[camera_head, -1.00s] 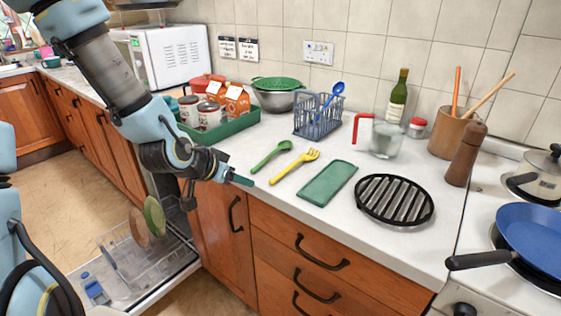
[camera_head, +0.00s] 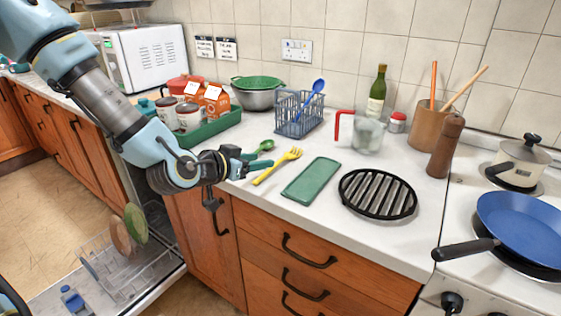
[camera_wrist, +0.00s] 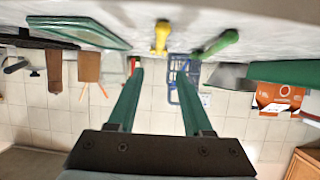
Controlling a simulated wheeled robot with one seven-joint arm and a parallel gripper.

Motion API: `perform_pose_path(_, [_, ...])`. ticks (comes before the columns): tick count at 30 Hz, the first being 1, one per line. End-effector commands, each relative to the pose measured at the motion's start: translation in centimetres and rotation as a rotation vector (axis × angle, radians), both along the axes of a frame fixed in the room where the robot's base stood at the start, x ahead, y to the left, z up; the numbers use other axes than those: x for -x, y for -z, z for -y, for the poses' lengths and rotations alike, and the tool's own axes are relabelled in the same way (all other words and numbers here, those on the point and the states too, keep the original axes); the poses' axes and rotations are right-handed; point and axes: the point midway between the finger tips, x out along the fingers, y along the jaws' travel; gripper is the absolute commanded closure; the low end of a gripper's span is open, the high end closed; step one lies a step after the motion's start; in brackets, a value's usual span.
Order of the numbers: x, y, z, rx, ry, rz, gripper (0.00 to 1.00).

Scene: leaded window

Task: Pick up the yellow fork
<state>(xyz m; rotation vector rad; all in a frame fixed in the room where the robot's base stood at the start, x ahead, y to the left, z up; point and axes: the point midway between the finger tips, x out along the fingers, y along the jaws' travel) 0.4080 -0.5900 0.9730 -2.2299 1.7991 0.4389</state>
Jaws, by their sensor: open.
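The yellow fork (camera_head: 278,166) lies on the white counter near its front edge, tines pointing away from the edge. Its handle end also shows at the top of the wrist view (camera_wrist: 161,38), just beyond and roughly between the fingertips. My gripper (camera_head: 255,163) is open and empty at the counter's front edge, just left of the fork and apart from it. In the wrist view its two green fingers (camera_wrist: 158,65) are spread wide. The green spoon (camera_head: 264,147) lies left of the fork, its handle partly hidden by my gripper.
A green tray (camera_head: 310,181) lies right of the fork, with a black round grill (camera_head: 377,194) beyond. A blue wire basket (camera_head: 298,114) stands behind the fork. A green crate (camera_head: 214,131) with jars and cartons stands at left. Below, the dishwasher (camera_head: 128,262) is open.

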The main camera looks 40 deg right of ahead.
Motion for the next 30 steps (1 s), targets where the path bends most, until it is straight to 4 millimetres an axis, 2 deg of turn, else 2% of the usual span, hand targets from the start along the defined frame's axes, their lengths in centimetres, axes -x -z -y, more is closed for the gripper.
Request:
perform_pose_path(6, [-0.6,1.2,2.9,-0.002,0.000,-0.003,0.50])
perform_pose_path(14, [-0.9,1.8,4.3,-0.003,-0.002,-0.002,0.50])
perform_pose_path(24, [-1.4,3.6,7.8,-0.003,-0.002,-0.003,0.50])
perform_pose_path(30, [-1.6,4.0,8.4,-0.004,-0.002,-0.001,0.50])
